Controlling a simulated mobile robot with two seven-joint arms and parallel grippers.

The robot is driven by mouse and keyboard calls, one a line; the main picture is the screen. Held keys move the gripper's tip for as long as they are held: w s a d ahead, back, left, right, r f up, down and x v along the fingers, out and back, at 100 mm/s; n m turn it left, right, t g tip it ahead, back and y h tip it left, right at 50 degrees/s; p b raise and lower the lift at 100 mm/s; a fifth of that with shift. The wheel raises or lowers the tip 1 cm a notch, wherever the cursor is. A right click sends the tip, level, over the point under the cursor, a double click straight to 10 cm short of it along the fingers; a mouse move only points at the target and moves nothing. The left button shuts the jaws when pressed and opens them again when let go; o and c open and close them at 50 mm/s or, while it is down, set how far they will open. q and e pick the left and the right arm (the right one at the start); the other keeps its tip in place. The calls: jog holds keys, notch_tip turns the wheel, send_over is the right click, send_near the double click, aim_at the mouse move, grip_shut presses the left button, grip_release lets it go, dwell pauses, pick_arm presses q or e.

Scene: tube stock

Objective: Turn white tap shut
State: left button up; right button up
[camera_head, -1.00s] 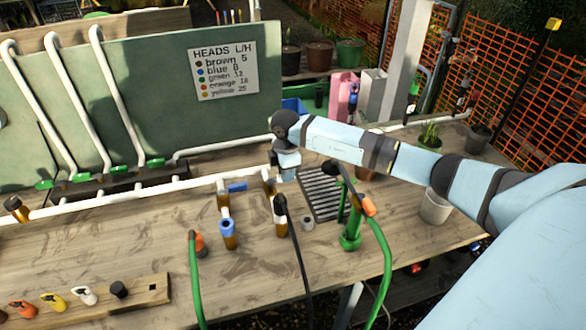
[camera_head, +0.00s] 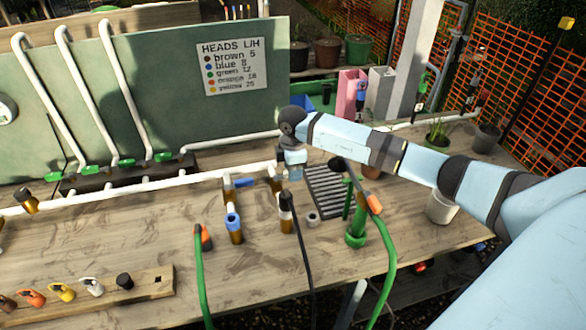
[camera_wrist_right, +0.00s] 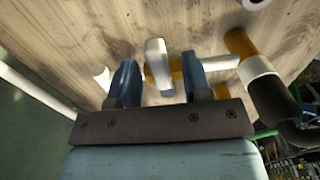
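In the right wrist view a white tap lever (camera_wrist_right: 156,60) stands between the two blue-grey fingers of my right gripper (camera_wrist_right: 159,82). The fingers are apart, with gaps visible beside the lever. The lever sits by a brown fitting on a white pipe (camera_wrist_right: 218,63). In the head view my right gripper (camera_head: 291,163) points down over the pipework on the bench. Its fingertips and the white lever cannot be made out clearly there. My left gripper is not in view.
A brown fitting with a black hose (camera_head: 287,212) stands close in front of my gripper. A blue-topped fitting (camera_head: 234,228), green hose (camera_head: 199,270) and green stand pipe (camera_head: 356,225) are nearby. A block with coloured taps (camera_head: 152,285) lies front left. A green board (camera_head: 160,70) stands behind.

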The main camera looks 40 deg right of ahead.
notch_tip(320, 180, up, 14)
jog(key=b, duration=0.1)
jog(key=shift+b, duration=0.3)
jog(key=shift+f, duration=0.1)
dwell(0.3)
